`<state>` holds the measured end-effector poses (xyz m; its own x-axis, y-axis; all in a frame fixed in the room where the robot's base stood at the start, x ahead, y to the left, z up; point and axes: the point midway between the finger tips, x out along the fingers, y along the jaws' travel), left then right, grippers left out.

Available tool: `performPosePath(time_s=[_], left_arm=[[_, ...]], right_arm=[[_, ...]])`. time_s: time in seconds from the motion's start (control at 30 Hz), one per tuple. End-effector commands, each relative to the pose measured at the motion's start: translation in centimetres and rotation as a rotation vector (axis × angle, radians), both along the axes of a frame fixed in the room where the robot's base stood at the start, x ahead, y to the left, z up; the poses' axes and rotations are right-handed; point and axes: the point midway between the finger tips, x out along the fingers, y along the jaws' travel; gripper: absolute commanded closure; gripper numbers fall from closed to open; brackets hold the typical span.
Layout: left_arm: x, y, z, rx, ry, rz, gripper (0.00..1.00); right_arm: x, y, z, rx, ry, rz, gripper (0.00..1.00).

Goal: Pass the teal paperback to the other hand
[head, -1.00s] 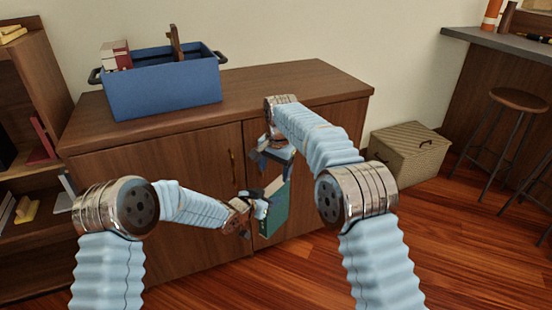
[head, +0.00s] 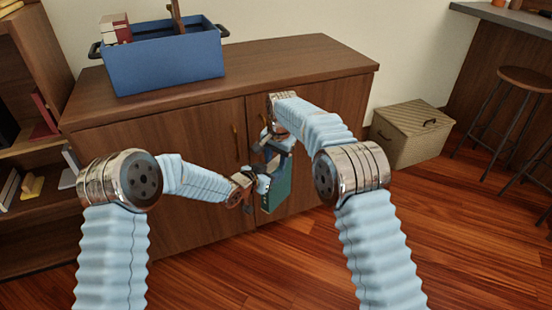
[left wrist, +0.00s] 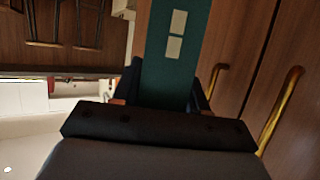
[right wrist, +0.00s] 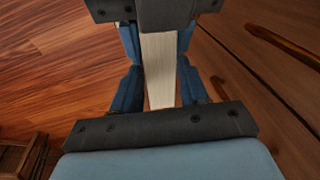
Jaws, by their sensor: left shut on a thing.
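The teal paperback (head: 278,190) hangs upright in front of the cabinet doors. My left gripper (head: 262,184) is shut on it from the left; in the left wrist view the teal cover (left wrist: 172,70) with two pale patches runs up from between the fingers. My right gripper (head: 273,147) is open at the top of the book. In the right wrist view its blue fingers stand on both sides of the pale page edge (right wrist: 160,70), with a narrow gap beside it. The left gripper (right wrist: 155,12) shows at the far end of the book.
The wooden cabinet (head: 310,62) stands close behind both grippers, with a blue bin (head: 165,65) on top. A bookshelf (head: 35,235) is at the left. A woven box (head: 405,140) stands on the floor at right. Stools are by the counter.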

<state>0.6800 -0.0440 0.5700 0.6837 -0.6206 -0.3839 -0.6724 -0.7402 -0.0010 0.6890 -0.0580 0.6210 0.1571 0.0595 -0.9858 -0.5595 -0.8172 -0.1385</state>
Motion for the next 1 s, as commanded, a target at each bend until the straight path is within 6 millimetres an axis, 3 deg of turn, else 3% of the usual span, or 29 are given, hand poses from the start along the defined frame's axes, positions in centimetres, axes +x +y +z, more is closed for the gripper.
performPosePath(time_s=[0.03,0.2,0.33,0.37,0.53,0.83,1.0], left_arm=[[0.0,-0.2,0.2,-0.003,-0.004,-0.002,1.0],[0.0,-0.2,0.2,-0.003,-0.004,-0.004,1.0],[-0.1,-0.3,0.2,-0.003,-0.004,-0.004,1.0],[-0.1,-0.3,0.2,-0.003,-0.004,-0.004,0.53],[-0.1,-0.2,0.2,-0.002,-0.003,-0.004,0.28],[-0.1,0.0,0.1,-0.001,0.0,-0.002,0.28],[-1.3,1.2,0.9,-0.001,-0.001,0.0,0.28]], right_arm=[[0.0,0.1,0.1,0.001,-0.002,0.001,0.74],[0.0,0.1,0.1,0.002,-0.003,0.001,1.0],[0.0,0.1,0.1,0.002,-0.003,0.002,1.0],[0.1,0.1,0.3,0.003,-0.006,0.002,1.0],[0.1,0.1,0.3,0.002,-0.005,0.002,1.0],[0.1,0.1,0.2,0.001,-0.005,0.001,1.0],[0.1,0.1,0.2,0.001,-0.005,0.001,1.0]])
